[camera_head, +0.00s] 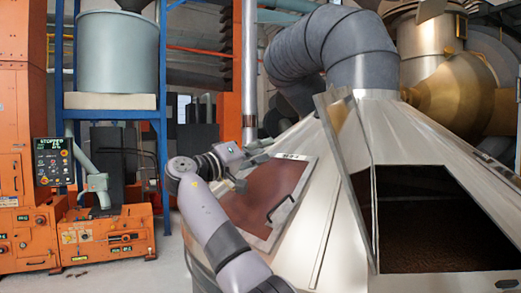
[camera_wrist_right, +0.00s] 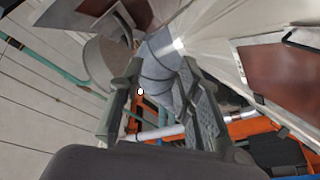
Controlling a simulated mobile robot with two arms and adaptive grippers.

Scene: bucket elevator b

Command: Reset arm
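My right arm (camera_head: 215,220) rises from the bottom centre of the head view and bends at the elbow. Its gripper (camera_head: 252,168) is just in front of the upper left part of a reddish-brown hatch panel (camera_head: 255,190) on a metal cone-shaped hopper. In the right wrist view, the two fingers of the right gripper (camera_wrist_right: 160,75) stand wide apart with nothing held between them. Whether the gripper touches the hopper is hard to tell. My left gripper is not seen.
The silver hopper (camera_head: 335,205) fills the right side, with an open hatch (camera_head: 430,225) showing dark brown material inside. Its raised lid (camera_head: 345,145) stands beside the opening. A grey duct (camera_head: 330,45) rises above. An orange machine (camera_head: 105,240) stands left, with floor between.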

